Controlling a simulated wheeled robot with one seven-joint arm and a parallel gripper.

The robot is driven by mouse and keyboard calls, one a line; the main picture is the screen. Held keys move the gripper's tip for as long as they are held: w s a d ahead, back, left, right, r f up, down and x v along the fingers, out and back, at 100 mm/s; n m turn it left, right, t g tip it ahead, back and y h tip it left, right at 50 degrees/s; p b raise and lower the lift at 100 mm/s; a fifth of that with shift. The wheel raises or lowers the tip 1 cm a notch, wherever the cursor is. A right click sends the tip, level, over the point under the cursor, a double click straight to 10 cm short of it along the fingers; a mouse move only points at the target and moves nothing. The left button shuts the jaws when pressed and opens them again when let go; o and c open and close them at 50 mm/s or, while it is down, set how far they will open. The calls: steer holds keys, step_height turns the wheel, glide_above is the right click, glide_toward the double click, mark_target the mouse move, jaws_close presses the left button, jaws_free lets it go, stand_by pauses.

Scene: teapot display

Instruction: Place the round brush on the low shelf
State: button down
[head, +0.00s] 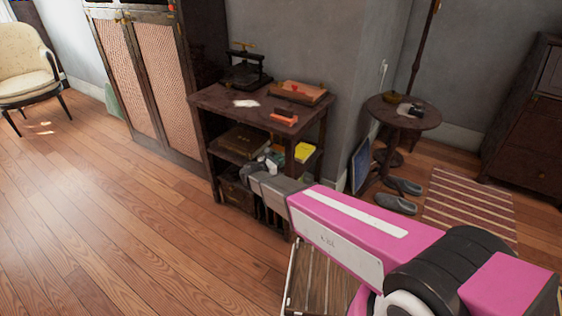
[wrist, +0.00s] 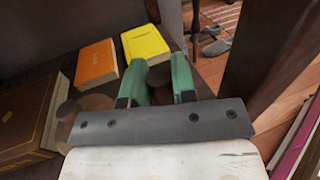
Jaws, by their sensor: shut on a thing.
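My gripper (wrist: 160,72) has green fingers and is shut on a brown thing, which I take to be the round brush (wrist: 160,84). Only a small part of it shows between the fingers in the wrist view. In the head view my gripper (head: 270,160) reaches the open front of the dark wooden stand, at its middle shelf. The fingers are over this shelf (wrist: 205,72), in front of the books. In the head view my arm hides much of the stand's lower part, and I cannot make out the brush. Whether the brush touches the shelf is unclear.
An orange book (wrist: 96,64), a yellow book (wrist: 146,44) and a brown box-like thing (wrist: 25,120) lie on the shelf. A dark post (wrist: 275,60) stands right of my gripper. A press (head: 245,70) and a wooden box (head: 300,92) are on the stand's top.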

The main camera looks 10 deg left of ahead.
steer(key=shift+f, duration=0.25)
steer(key=c, duration=0.9)
jaws_free()
steer(key=shift+r, duration=0.1)
steer(key=v, duration=1.2)
